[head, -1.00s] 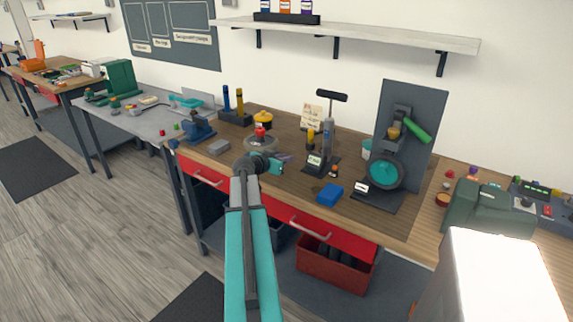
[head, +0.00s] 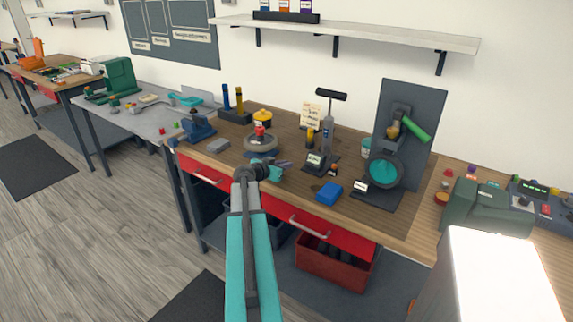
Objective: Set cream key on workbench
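The workbench (head: 422,222) has a wooden top with a darker brown work area and red drawers, and it runs across the middle of the head view. My teal arm reaches up from the bottom of the view. My gripper (head: 284,164) is over the front part of the workbench, close to a round grey item with a red knob (head: 261,140). Its fingers are small and seen from behind, so whether they are open, shut or holding something is unclear. I cannot make out a cream key in the view.
A blue block (head: 329,193), a black pump-like stand (head: 325,140) and a wheel stand (head: 385,170) are to the right of my gripper. A blue vise (head: 198,129) and a grey block (head: 218,146) are to its left. A green machine (head: 485,208) stands at the right.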

